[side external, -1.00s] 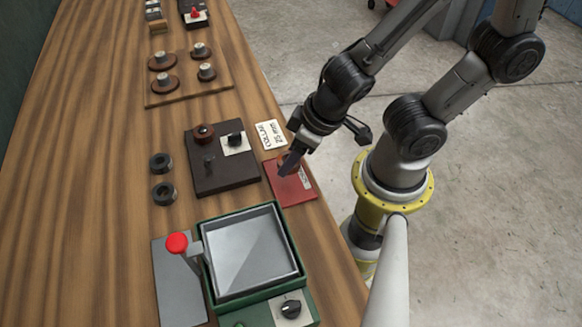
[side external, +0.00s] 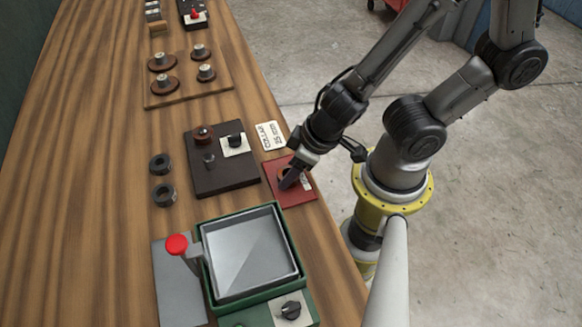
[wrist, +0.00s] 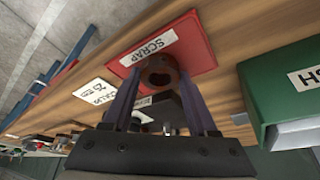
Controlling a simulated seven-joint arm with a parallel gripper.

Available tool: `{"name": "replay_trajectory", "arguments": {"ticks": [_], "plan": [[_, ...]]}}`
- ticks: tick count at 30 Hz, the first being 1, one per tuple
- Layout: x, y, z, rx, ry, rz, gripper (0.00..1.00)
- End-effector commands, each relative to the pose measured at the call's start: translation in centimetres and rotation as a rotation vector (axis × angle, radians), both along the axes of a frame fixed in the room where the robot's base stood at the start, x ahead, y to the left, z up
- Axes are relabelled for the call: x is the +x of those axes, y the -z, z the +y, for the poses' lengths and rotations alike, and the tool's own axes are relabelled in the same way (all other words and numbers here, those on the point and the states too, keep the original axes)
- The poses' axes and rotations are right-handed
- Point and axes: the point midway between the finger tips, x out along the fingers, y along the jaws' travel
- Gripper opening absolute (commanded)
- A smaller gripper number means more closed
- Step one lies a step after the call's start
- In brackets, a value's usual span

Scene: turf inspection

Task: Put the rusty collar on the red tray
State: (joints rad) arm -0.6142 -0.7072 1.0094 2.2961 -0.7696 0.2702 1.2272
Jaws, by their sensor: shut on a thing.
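The rusty collar (wrist: 160,72) is a brown ring with a dark hole, between my fingertips in the wrist view. My gripper (wrist: 158,88) is shut on it. In the side external view my gripper (side external: 287,183) is over the red tray (side external: 295,198), and the fingers mostly hide the collar. I cannot tell whether the collar touches the tray.
A dark board (side external: 218,178) with posts and another brown collar (side external: 203,133) sits left of the tray. A "COLLAR 25 mm" card (side external: 269,135) lies behind it. A green-framed box (side external: 250,255) with a red-knobbed lever (side external: 177,244) stands in front. Two black rings (side external: 163,194) lie further left.

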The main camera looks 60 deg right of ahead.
Motion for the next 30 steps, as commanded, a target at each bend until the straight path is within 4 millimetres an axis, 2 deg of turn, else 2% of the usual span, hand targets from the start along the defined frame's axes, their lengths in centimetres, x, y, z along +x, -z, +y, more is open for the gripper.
{"name": "replay_trajectory", "arguments": {"ticks": [1, 6, 19, 30], "plan": [[0.0, 0.1, 0.0, 0.001, 0.000, -0.001, 0.60], [0.0, 0.0, 0.0, 0.000, 0.000, -0.001, 0.89], [0.0, -0.3, 0.0, 0.000, -0.001, 0.000, 0.89], [-1.4, -4.1, -0.1, 0.002, -0.002, -0.005, 0.89]]}}
